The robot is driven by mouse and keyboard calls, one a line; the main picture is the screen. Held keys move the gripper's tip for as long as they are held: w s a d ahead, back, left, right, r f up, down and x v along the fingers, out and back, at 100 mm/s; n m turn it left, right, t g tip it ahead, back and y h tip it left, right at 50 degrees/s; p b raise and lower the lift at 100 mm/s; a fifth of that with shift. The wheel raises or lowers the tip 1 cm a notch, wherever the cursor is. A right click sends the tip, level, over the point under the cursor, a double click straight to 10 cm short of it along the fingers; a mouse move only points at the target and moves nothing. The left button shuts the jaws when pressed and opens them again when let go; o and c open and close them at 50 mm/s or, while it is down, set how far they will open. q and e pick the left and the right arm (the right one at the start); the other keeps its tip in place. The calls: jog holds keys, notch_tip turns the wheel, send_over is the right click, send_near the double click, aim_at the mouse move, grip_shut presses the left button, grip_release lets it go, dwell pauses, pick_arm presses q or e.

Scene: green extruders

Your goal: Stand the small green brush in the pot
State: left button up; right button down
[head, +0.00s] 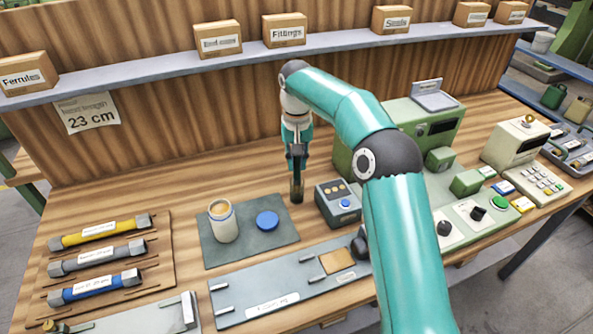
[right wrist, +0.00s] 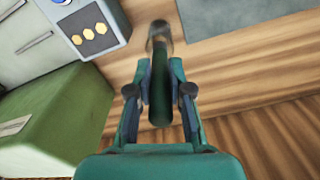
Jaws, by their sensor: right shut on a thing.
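The small green brush (head: 297,188) hangs roughly upright below my right gripper (head: 296,157), which is shut on it. In the right wrist view the dark green brush (right wrist: 160,100) lies between the two fingers of the gripper (right wrist: 160,88), with its greyish end beyond them. I cannot tell whether its lower end touches the bench. The white pot (head: 223,226) with a blue band stands upright on a grey-green mat (head: 250,250), to the left of the brush and apart from it. My left gripper is not in view.
A blue disc (head: 267,221) lies on the mat between pot and brush. A grey box with a blue knob (head: 340,204) stands close right of the brush. A shelf (head: 150,66) with cardboard boxes runs behind. Coloured tools (head: 97,258) lie at the left.

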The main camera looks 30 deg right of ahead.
aim_at(297, 169)
jog(key=shift+f, duration=1.4)
jog(key=shift+f, duration=0.2)
jog(key=c, duration=1.1)
grip_release()
jog(key=shift+o, duration=0.2)
jog(key=shift+r, duration=0.2)
notch_tip(297, 169, up, 12)
jog(key=p, duration=0.2)
